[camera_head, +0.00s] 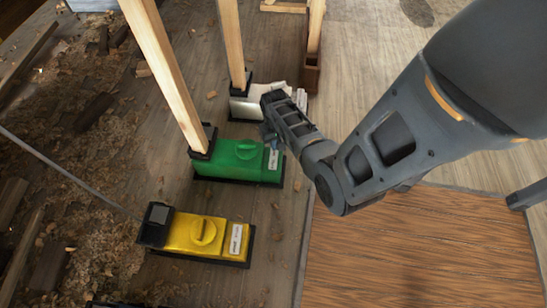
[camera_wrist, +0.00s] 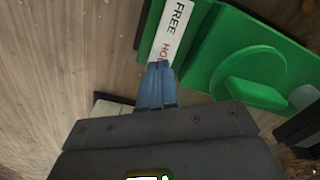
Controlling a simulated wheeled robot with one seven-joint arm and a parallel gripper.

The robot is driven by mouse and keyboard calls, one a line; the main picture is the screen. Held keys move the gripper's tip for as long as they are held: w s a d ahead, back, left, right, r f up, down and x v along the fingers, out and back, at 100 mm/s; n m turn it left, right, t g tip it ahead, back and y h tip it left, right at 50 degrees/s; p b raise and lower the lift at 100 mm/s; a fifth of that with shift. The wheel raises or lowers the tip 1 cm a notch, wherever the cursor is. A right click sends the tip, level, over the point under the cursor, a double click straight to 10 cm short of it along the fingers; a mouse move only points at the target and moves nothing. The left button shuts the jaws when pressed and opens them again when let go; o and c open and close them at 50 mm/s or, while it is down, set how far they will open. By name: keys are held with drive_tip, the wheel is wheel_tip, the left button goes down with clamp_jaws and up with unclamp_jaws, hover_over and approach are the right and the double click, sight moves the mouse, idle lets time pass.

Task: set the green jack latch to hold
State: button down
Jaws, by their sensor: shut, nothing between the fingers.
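The green jack (camera_head: 238,162) stands on the plank floor in the head view, with a wooden post rising from its black seat at the left end. It also shows in the wrist view (camera_wrist: 206,72), where its round green latch knob (camera_wrist: 252,80) has a raised grip bar. A white label (camera_wrist: 172,32) beside the knob reads "FREE", with red letters starting "HO" partly hidden behind my fingers. My gripper (camera_wrist: 158,72) is shut and empty, its blue fingertips over or near the label's lower end, apart from the knob. I cannot tell if they touch the jack.
A yellow jack (camera_head: 205,236) without a post stands in front of the green one. A white jack (camera_head: 262,104) with a post stands behind. Wood shavings (camera_head: 75,185) litter the left. An orange-brown wooden surface (camera_head: 420,250) lies at right.

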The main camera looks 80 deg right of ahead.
drive_tip(key=shift+f+b, duration=0.8)
drive_tip(key=shift+f, duration=0.3)
idle(0.5)
drive_tip(key=shift+r, duration=0.1)
wheel_tip(320, 180, up, 7)
drive_tip(key=p, duration=0.7)
idle(0.7)
